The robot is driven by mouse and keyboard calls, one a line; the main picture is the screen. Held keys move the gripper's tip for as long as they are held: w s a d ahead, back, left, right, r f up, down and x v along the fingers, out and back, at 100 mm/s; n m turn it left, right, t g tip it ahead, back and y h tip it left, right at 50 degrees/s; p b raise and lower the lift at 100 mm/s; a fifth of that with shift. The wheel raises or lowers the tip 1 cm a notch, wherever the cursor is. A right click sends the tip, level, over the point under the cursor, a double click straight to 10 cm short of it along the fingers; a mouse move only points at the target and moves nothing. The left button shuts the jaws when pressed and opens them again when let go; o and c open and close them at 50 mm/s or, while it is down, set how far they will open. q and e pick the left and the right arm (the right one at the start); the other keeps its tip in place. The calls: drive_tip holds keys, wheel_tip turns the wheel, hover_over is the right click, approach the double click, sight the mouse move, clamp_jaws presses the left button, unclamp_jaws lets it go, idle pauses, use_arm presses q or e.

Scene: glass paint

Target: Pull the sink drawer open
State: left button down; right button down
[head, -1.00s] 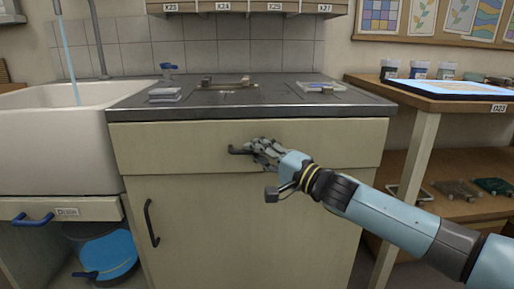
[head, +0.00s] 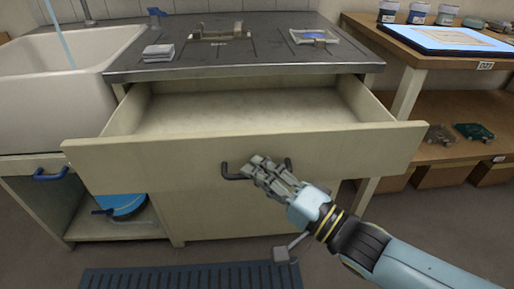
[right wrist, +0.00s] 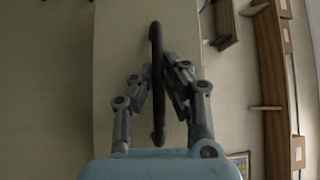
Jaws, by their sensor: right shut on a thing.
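The wide cream drawer (head: 150,165) under the counter beside the sink is pulled well out, and its pale inside (head: 240,110) looks empty. Its dark bar handle (head: 232,176) is on the front panel. My right gripper (head: 262,170) is shut on this handle. In the right wrist view the dark handle (right wrist: 157,45) runs between the fingers of my right gripper (right wrist: 158,92). My left gripper is not in view. The narrow drawer (head: 18,168) under the white sink (head: 60,95) has a blue handle (head: 52,174) and looks shut.
The counter (head: 270,63) holds a white stack (head: 158,51), a metal fixture (head: 218,34) and a small tray (head: 315,38). A wooden table (head: 430,55) with jars and a lit panel stands at the right. A blue slatted mat (head: 190,277) lies on the floor in front.

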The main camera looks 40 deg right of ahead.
drive_tip(key=shift+s+a+f, duration=0.15)
drive_tip(key=shift+s+f, duration=0.2)
drive_tip(key=shift+s, duration=0.05)
drive_tip(key=c, duration=1.5)
unclamp_jaws()
drive_tip(key=shift+w, duration=0.1)
drive_tip(key=shift+o, duration=0.6)
drive_tip(key=shift+r, duration=0.15)
drive_tip(key=v, duration=1.2)
